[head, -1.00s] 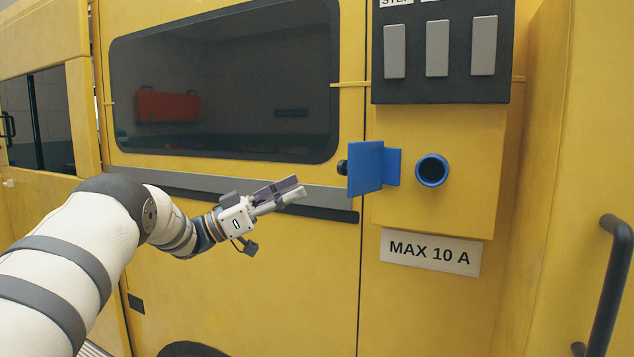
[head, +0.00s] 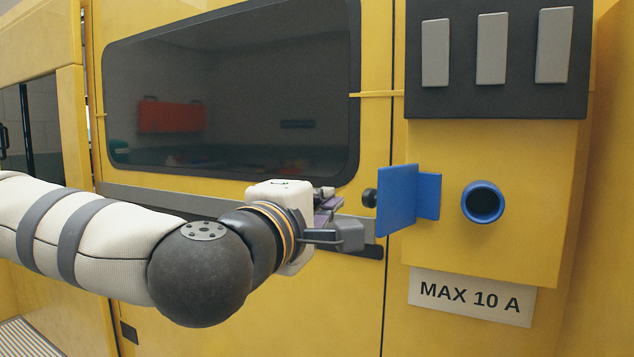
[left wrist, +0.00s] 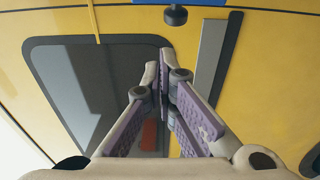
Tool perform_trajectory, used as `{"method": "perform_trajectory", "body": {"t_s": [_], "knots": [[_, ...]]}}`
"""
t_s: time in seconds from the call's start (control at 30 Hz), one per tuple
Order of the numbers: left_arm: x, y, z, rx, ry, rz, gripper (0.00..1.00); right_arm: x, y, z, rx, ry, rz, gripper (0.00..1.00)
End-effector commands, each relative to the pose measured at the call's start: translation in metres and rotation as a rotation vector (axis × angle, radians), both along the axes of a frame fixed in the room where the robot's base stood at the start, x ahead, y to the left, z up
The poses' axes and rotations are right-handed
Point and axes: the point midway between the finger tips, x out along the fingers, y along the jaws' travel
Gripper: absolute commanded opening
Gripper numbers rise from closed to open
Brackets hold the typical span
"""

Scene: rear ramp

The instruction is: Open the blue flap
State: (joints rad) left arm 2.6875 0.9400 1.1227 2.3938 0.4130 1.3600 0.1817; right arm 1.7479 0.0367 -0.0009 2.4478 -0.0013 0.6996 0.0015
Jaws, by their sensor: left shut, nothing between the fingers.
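The blue flap (head: 397,200) stands out from the yellow panel, just left of a round blue socket (head: 483,202). The socket's opening is uncovered and its dark inside shows. My left gripper (head: 330,206) is left of the flap, apart from it, in front of the grey trim strip. Its fingers are partly hidden behind its own wrist in the head view. In the left wrist view the purple-padded fingers (left wrist: 161,68) are together and hold nothing. My right gripper is not in view.
A black knob (head: 369,197) sticks out just left of the flap and also shows in the left wrist view (left wrist: 175,15). A dark switch panel (head: 462,98) is above the socket and a "MAX 10 A" label (head: 471,297) below. A dark window (head: 230,100) is at upper left.

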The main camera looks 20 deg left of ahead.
Motion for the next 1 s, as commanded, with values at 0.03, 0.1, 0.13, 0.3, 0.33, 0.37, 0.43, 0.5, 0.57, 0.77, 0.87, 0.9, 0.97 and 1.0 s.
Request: {"method": "perform_trajectory", "body": {"t_s": [0.03, 0.1, 0.13, 0.3, 0.33, 0.37, 0.43, 0.5, 0.57, 0.77, 0.87, 0.9, 0.97, 1.0], "knots": [[-0.014, -0.014, 0.002, 0.004, 0.014, -0.051, 0.0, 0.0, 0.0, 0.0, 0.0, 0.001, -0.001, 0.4], [-0.022, -0.024, 0.003, 0.011, 0.025, -0.087, 0.0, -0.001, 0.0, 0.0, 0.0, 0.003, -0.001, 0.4], [-0.022, -0.025, 0.002, 0.012, 0.028, -0.092, 0.0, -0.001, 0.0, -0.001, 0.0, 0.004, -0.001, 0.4], [0.006, -0.027, -0.001, 0.013, 0.033, -0.091, 0.0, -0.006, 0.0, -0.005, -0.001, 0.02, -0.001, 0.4], [0.013, -0.027, -0.001, 0.012, 0.033, -0.09, 0.0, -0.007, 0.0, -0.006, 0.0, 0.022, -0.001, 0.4], [0.019, -0.027, -0.001, 0.011, 0.033, -0.09, 0.0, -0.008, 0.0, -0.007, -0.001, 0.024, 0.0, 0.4], [0.034, -0.028, -0.001, 0.012, 0.032, -0.09, 0.0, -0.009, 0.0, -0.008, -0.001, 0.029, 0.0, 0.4], [0.047, -0.028, 0.0, 0.012, 0.031, -0.089, 0.0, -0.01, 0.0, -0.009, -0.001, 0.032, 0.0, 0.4], [0.057, -0.029, 0.0, 0.012, 0.03, -0.089, 0.0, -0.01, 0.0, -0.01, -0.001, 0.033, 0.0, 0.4], [0.074, -0.03, 0.002, 0.012, 0.027, -0.091, 0.0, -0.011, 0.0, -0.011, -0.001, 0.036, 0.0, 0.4], [0.076, -0.03, 0.003, 0.012, 0.026, -0.09, 0.0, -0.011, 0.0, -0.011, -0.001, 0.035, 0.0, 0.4], [0.076, -0.03, 0.003, 0.012, 0.026, -0.09, 0.0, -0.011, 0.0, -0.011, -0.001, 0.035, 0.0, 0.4], [0.076, -0.03, 0.003, 0.012, 0.026, -0.09, 0.0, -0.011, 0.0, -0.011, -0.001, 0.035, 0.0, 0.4], [0.076, -0.03, 0.003, 0.012, 0.026, -0.09, 0.0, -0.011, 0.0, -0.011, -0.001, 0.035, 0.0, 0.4]]}}
